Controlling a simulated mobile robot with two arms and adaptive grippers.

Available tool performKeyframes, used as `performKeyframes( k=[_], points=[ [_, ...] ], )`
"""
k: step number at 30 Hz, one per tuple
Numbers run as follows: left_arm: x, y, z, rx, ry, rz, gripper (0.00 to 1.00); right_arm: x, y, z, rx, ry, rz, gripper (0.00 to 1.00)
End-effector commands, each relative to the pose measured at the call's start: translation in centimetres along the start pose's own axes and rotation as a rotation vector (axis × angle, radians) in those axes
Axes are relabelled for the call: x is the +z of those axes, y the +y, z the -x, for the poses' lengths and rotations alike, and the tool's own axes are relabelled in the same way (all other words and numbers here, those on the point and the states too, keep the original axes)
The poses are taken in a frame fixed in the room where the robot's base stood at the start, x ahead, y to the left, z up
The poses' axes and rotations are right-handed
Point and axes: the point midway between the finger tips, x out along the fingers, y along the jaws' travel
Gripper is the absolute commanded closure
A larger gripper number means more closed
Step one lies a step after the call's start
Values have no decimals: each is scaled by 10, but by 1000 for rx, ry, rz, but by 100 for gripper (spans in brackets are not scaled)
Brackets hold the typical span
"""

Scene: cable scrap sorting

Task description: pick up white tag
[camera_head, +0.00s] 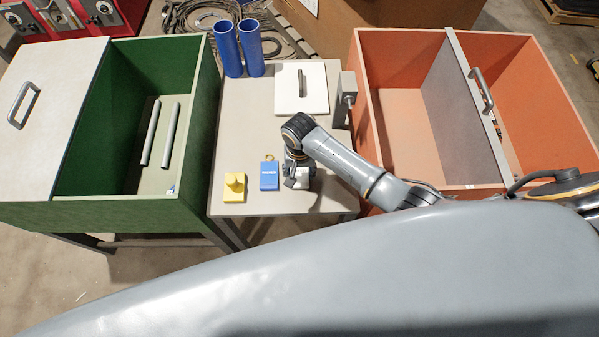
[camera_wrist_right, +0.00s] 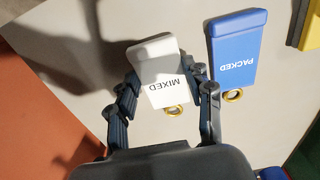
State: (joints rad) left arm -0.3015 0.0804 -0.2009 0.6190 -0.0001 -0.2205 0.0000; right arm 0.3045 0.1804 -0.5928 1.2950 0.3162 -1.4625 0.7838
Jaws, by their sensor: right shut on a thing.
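I cannot tell whether the tag is clear of the tabletop. My left gripper is not in view.
A blue tag (camera_head: 269,177) reading "PACKED" lies just left of the gripper, with a yellow block (camera_head: 234,188) beyond it. Blue cups (camera_head: 228,52) and a white handled plate (camera_head: 314,98) are at the back. A green bin (camera_head: 207,95) and an orange bin (camera_head: 362,95) flank the table.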

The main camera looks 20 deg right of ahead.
Motion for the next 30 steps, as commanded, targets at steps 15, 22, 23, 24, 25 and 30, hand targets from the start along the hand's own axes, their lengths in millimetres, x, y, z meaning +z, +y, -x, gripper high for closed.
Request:
performKeyframes(
  k=[15, 22, 23, 24, 25, 30],
  points=[
    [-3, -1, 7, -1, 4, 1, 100, 58, -13, 91, -5, -1, 3, 66],
    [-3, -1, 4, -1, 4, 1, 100, 110, -23, 112, -4, -1, 2, 66],
    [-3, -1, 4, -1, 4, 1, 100, 114, -24, 115, -3, -1, 1, 66],
    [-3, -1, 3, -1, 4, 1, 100, 120, -24, 117, -3, -2, 1, 66],
    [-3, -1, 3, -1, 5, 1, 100, 123, -25, 119, -3, -2, 1, 66],
    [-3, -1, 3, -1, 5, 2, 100, 136, -27, 125, -1, -1, 0, 66]
  ],
)
